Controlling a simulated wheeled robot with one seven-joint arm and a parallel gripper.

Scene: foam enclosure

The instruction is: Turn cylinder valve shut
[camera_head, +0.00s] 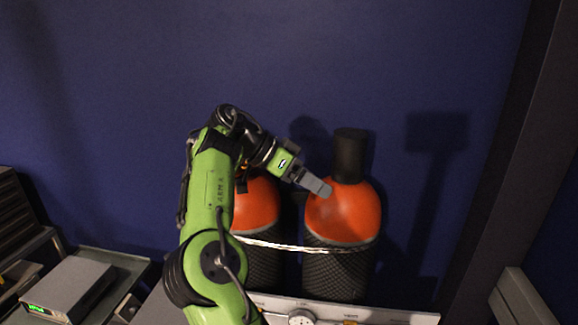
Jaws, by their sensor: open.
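Two orange cylinders with dark mesh sleeves stand side by side against the blue wall. The right cylinder (347,215) has a tall black cap or knob (350,155) on top. The left cylinder (257,208) is partly behind my green arm, and its top is hidden. My gripper (322,190) is in front of the upper left of the right cylinder, below and left of its black top. It looks apart from the black top and holds nothing that I can see. Whether it touches the orange shoulder cannot be told. The gap between its fingers is too small to make out.
A pale strap (285,246) runs across both cylinders. A light panel with a round dial (302,318) is at their base. A grey box with a green display (68,288) sits lower left. A dark post (510,150) rises at right.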

